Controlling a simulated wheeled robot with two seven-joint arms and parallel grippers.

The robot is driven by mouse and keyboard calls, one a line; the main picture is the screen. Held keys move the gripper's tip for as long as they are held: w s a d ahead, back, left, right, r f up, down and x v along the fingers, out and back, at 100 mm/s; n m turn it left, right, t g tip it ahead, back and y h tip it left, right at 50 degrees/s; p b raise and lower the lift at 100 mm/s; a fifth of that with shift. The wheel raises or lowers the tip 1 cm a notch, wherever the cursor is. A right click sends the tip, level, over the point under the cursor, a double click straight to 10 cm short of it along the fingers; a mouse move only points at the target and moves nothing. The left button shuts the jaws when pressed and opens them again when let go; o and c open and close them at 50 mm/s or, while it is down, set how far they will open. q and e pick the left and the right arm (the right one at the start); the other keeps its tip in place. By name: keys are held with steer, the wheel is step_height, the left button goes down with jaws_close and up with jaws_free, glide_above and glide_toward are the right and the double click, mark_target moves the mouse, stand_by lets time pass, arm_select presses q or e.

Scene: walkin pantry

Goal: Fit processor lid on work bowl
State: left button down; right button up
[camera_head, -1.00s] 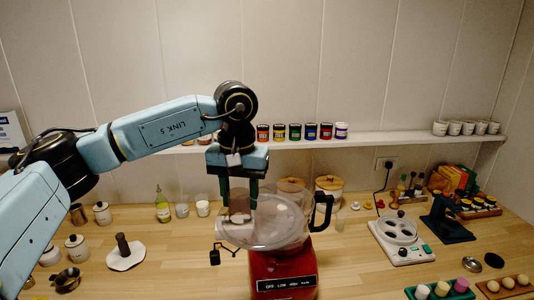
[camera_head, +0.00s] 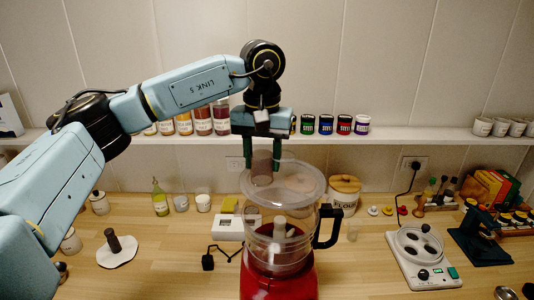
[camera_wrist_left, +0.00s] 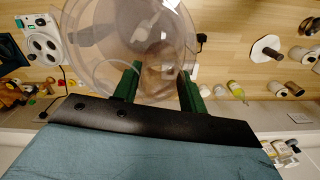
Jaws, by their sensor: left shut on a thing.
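My left gripper (camera_head: 263,160) comes down from above, shut on the brownish feed tube (camera_head: 262,172) of the clear processor lid (camera_head: 298,190). The lid is a round transparent disc, roughly level, held above the clear work bowl (camera_head: 262,238); a gap seems to show between them. The bowl has a black handle (camera_head: 329,226) on its right and stands on the red motor base (camera_head: 278,286). A pale hub shows inside the bowl. In the left wrist view the green fingers (camera_wrist_left: 160,88) straddle the tube, and the lid (camera_wrist_left: 105,60) covers much of the bowl. My right gripper is out of view.
A white slab with a dark knob (camera_head: 114,244) lies on the left counter. A white device (camera_head: 230,228) and a small black block (camera_head: 208,262) are left of the bowl. A flour canister (camera_head: 344,194) stands behind; a white appliance (camera_head: 420,258) is at right. The jar shelf (camera_head: 400,138) runs behind.

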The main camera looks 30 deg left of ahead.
mark_target(261, 181)
arm_select(q)
steer(key=shift+s+r, duration=0.15)
steer(key=shift+s, duration=0.35)
steer(key=shift+w+f+b, duration=0.2)
steer(key=shift+f+b, duration=0.35)
steer(key=shift+f, duration=0.35)
steer(key=shift+f+b, duration=0.3)
steer(key=shift+f, duration=0.05)
step_height(261, 181, down, 2)
steer(key=shift+f+b, duration=0.25)
steer(key=shift+b, duration=0.6)
steer(key=shift+f+b, duration=0.3)
steer(key=shift+f, duration=0.15)
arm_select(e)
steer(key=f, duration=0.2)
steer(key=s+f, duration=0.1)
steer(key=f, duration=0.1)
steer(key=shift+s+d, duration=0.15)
